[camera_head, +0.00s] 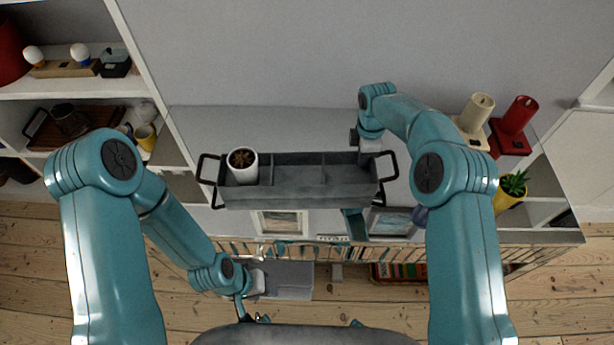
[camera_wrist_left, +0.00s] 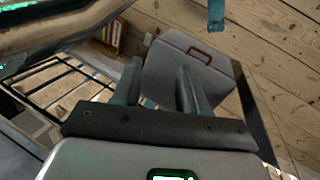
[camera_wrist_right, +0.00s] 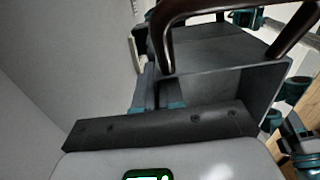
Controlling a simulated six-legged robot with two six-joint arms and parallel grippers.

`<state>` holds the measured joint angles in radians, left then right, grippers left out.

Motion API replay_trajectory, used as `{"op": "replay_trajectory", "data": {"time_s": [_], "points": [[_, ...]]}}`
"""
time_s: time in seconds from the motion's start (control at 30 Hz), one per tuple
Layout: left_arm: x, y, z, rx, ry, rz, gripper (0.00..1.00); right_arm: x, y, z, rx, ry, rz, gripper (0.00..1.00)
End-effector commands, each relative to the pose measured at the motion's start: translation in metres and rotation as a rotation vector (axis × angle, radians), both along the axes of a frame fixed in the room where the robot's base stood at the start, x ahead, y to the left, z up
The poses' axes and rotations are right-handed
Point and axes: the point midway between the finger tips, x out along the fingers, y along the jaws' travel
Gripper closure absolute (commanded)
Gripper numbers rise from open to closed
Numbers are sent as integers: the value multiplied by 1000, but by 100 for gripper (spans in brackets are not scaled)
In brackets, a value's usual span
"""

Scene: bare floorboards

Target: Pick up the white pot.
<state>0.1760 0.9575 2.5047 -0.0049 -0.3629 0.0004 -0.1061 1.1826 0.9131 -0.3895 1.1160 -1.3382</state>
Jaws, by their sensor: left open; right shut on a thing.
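The white pot (camera_head: 243,166), with dark brown contents, stands upright in the left compartment of a long grey tray (camera_head: 300,196). The tray has a dark handle at each end and dividers inside. My right gripper (camera_head: 368,150) is shut on the tray's far wall near its right end. The right wrist view shows the fingers (camera_wrist_right: 150,88) at the tray wall, beside the dark handle; the pot does not show there. My left gripper (camera_wrist_left: 158,72) is open and empty, low to the left and away from the pot.
Candles (camera_head: 475,112) and a plant in a yellow pot (camera_head: 510,190) stand at the right. A grey box (camera_wrist_left: 185,70) with a brown handle is near my left gripper.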

Motion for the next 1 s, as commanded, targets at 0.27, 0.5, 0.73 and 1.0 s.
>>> {"op": "replay_trajectory", "data": {"time_s": [0.27,0.5,0.73,1.0], "points": [[16,35,7,1,32,-14,0,0,0,0,1,-1,0,100],[29,116,41,-72,90,-75,0,0,0,0,1,-1,0,100],[27,168,80,-164,81,-129,0,0,0,0,0,0,0,100],[83,194,139,-168,-55,-483,0,0,0,0,0,-1,0,100]]}}
